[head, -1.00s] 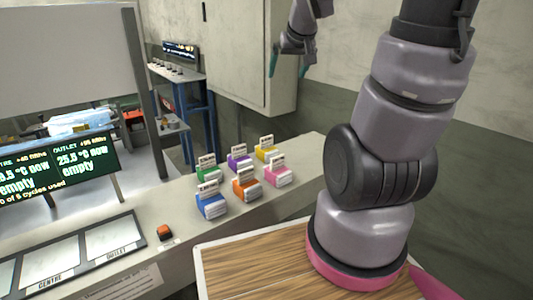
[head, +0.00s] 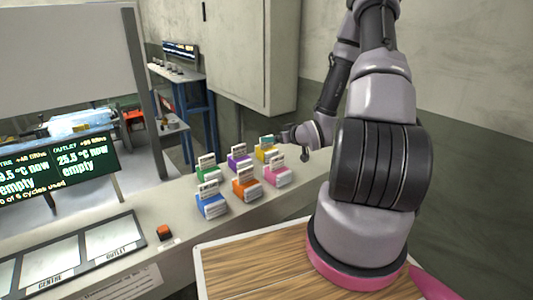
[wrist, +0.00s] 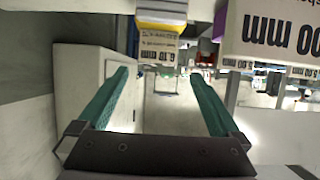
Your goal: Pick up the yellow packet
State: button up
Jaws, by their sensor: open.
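The yellow packet (head: 264,153) stands at the back right of the group of packets on the counter, with a white label card rising from it. In the wrist view the yellow packet (wrist: 160,22) appears upside down at the top centre, beyond the fingertips. My gripper (head: 272,139) is beside and close to the packet's upper part in the head view. In the wrist view my gripper (wrist: 158,73) has its two teal fingers wide apart with nothing between them.
The pink packet (head: 277,178) stands just in front of the yellow one; purple (head: 238,164), orange (head: 246,190), green (head: 207,175) and blue (head: 211,207) packets are to the left. A large label card (wrist: 275,30) is close at the wrist view's upper right. A cabinet (head: 250,60) stands behind.

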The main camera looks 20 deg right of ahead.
send_over(268, 149)
notch_tip(268, 149, down, 2)
jog(key=shift+s+f, duration=0.15)
jog(key=x, duration=0.5)
jog(key=shift+d+f, duration=0.2)
jog(key=shift+f, duration=0.3)
jog(key=shift+c, duration=0.3)
jog(key=c, duration=1.3)
jog(key=shift+r, duration=0.2)
